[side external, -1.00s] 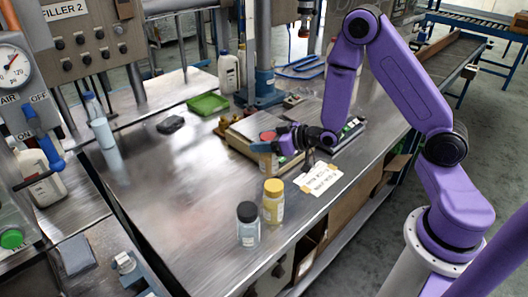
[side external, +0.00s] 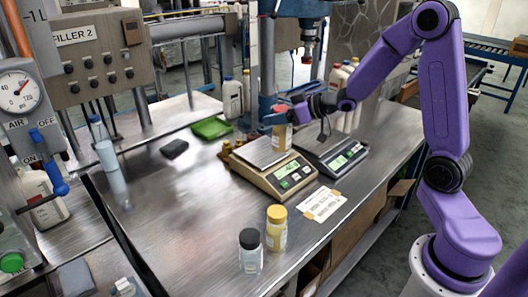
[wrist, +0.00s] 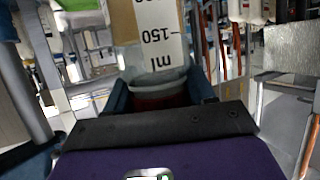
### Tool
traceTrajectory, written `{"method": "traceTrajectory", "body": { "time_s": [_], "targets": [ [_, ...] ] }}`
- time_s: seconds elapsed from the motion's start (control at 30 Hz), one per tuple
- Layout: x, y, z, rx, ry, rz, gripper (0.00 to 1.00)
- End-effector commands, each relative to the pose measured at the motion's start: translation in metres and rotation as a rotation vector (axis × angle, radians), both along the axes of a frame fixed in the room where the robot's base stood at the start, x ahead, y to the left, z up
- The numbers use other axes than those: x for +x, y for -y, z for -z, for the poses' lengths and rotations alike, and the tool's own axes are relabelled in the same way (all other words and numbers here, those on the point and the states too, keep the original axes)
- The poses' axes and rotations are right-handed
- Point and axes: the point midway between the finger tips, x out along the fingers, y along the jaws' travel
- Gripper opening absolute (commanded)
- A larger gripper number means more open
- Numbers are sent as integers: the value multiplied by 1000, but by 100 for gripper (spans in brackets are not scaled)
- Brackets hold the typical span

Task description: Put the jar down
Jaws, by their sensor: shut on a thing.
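The jar (side external: 282,138) has a red lid and an amber body with a pale label. In the side view it appears upright at the far right end of the left scale's pan. I cannot tell whether its base touches anything. My gripper (side external: 280,119) is shut on it near the lid, coming in from the right. The wrist view shows the jar's label (wrist: 158,38) with "150" and "ml", and the dark red lid (wrist: 158,99) between the fingers (wrist: 160,92). The left scale (side external: 272,171) has a bare metal pan, and the right scale (side external: 338,158) stands beside it.
A yellow-capped jar (side external: 277,230) and a black-capped clear jar (side external: 250,252) stand near the table's front edge. A paper note (side external: 322,205) lies right of them. Small bottles (side external: 226,151) stand left of the scale. A green tray (side external: 212,127) lies behind.

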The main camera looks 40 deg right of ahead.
Motion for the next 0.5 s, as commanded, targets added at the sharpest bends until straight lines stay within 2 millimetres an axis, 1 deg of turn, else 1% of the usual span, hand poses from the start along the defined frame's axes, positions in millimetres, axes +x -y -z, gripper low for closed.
{"method": "traceTrajectory", "body": {
  "time_s": [0.03, 0.1, 0.27, 0.37, 0.5],
  "targets": [
    [1, 9, -7, 0, 6, 6, 0],
    [1, 18, -13, -1, 5, 10, 0],
    [1, 30, -20, 1, 3, 15, 0],
    [7, 33, -18, 2, 0, 16, 0],
    [28, 36, -9, 2, -1, 16, 0]
  ]
}}
